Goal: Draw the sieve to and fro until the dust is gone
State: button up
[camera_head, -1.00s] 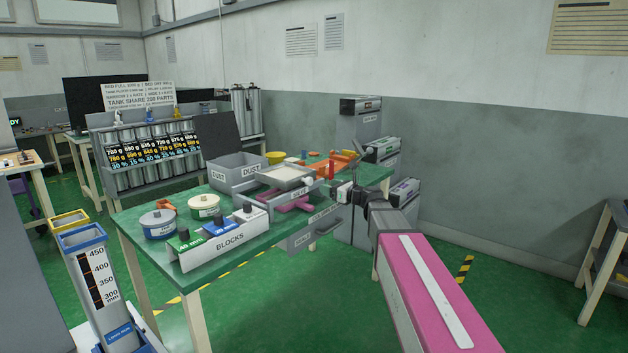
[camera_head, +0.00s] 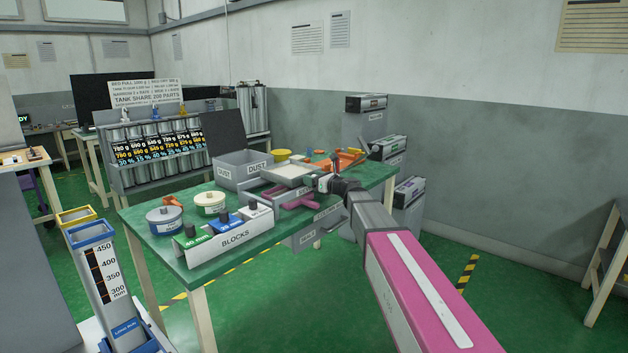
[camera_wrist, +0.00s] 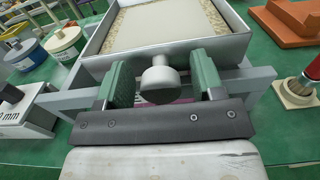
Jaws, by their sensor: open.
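The sieve is a shallow grey tray (camera_wrist: 200,54) with a pale, speckled layer inside, seen large in the wrist view. In the head view the sieve (camera_head: 290,170) sits on a frame on the green table. A round grey knob (camera_wrist: 160,82) sticks out from its near wall. My gripper (camera_wrist: 160,85) is open, with one green finger on each side of the knob and gaps between. In the head view my gripper (camera_head: 322,183) is at the sieve's near end, its fingers partly hidden. The grey DUST box (camera_head: 240,176) stands behind and left of the sieve.
A BLOCKS rack (camera_head: 236,238), a blue tin (camera_head: 165,222) and a cream tin (camera_head: 210,205) stand on the table's left part. A drawer (camera_head: 305,238) hangs under the table's front edge.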

aim_at(295, 181)
grip_shut()
jog(key=s+a, duration=0.1)
jog(key=s, duration=0.1)
jog(key=s+a, duration=0.3)
jog(key=s, duration=0.1)
jog(key=shift+a, duration=0.2)
grip_release()
jog(key=shift+w, duration=0.15)
jog(key=v, duration=1.1)
